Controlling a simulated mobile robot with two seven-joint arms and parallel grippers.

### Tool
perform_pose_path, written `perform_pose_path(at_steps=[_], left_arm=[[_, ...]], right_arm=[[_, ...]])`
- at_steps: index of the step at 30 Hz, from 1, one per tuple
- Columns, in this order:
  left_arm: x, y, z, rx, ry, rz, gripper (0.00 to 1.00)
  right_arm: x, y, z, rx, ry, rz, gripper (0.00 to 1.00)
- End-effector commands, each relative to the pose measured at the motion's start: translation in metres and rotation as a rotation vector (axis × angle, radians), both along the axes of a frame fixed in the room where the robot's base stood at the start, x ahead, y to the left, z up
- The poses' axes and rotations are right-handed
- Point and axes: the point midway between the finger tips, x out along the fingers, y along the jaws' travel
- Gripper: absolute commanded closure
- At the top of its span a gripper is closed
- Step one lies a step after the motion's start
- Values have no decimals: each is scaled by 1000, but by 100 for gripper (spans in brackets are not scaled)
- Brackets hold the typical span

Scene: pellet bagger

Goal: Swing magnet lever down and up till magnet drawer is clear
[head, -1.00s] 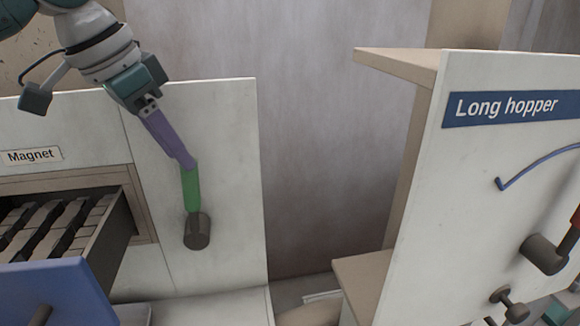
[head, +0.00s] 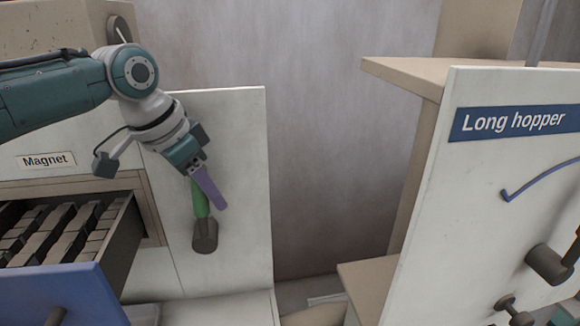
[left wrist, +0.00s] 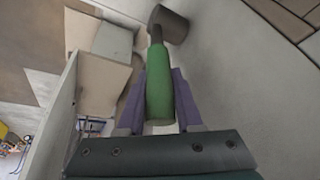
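The magnet lever has a green handle (head: 201,199) rising from a dark round hub (head: 205,235) on the white panel. The handle points up, leaning slightly left. My left gripper (head: 212,200) comes down over its upper part, one purple finger crossing in front and tilting to the right. In the left wrist view the green handle (left wrist: 159,90) lies between both purple fingers, which sit close against its sides. My left gripper (left wrist: 160,85) looks shut on it. The magnet drawer (head: 120,240), with a blue front, stands pulled out and holds dark bars.
A "Magnet" label (head: 46,160) is above the drawer. At right stands a white panel with a "Long hopper" sign (head: 515,122), a blue curved line and a dark hub (head: 548,264). A gap with a grey wall (head: 320,150) lies between the panels.

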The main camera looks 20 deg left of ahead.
Motion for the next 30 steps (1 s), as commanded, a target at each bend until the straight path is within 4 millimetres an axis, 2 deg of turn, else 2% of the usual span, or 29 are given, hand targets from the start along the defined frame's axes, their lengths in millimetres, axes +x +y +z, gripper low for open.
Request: perform_pose_path(at_steps=[1,9,30], left_arm=[[0,0,0,0,0,0,72],[0,0,0,0,0,0,100],[0,0,0,0,1,0,100]], right_arm=[[0,0,0,-1,0,1,50],[0,-1,0,-5,0,3,50],[0,0,0,-1,-1,0,50]])
